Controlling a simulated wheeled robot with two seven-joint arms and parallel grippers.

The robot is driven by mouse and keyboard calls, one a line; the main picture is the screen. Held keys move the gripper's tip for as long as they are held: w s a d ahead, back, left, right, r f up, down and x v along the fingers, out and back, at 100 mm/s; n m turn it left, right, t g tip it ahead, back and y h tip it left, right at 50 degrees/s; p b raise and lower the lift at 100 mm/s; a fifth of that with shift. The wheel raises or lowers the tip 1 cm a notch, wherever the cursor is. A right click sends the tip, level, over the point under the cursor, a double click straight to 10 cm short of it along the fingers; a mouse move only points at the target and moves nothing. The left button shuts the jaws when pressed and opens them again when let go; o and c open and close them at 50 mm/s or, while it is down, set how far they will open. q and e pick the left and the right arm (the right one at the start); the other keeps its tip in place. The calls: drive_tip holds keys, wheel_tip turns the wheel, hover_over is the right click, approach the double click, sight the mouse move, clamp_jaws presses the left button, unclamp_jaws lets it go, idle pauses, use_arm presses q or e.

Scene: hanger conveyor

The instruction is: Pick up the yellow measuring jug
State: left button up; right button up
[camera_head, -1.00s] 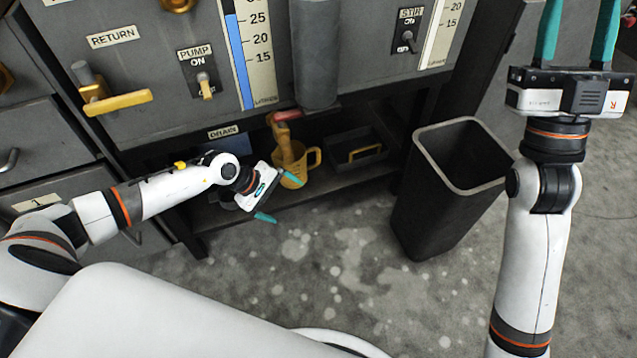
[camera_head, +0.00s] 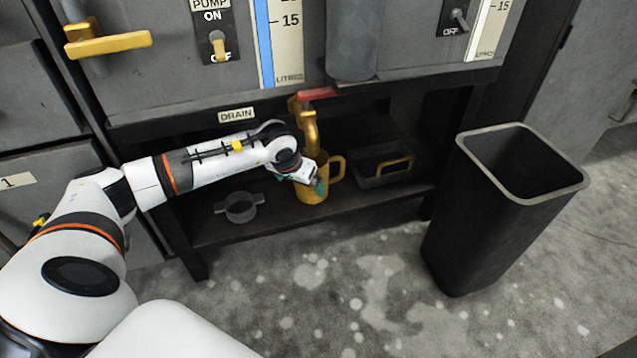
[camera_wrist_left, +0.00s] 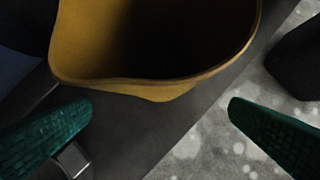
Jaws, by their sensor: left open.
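The yellow measuring jug (camera_head: 313,190) stands upright on the low shelf, under the brass drain tap (camera_head: 306,125). Its handle is on its right side. My left gripper (camera_head: 318,184) is in front of the jug and hides part of it. In the left wrist view the open, dark mouth of the jug (camera_wrist_left: 160,88) fills the upper middle. The two green fingers of my left gripper (camera_wrist_left: 160,125) are wide apart, on either side below the jug's rim, with nothing between them. My right gripper is out of the head view.
A tall black bin (camera_head: 490,225) stands on the floor at right. The floor in front is clear.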

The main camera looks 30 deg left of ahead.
use_arm(q)
drive_tip(key=w+b, duration=0.2)
drive_tip(key=w, duration=0.1)
drive_tip(key=w+f+b, duration=0.1)
drive_tip(key=w+b, duration=0.1)
drive_tip(key=shift+w+a, duration=0.15)
drive_tip(key=shift+a, duration=0.05)
drive_tip(key=shift+f+b, duration=0.1)
drive_tip(key=shift+b, duration=0.3)
drive_tip(key=shift+c, duration=0.6)
drive_tip(key=c, duration=0.9)
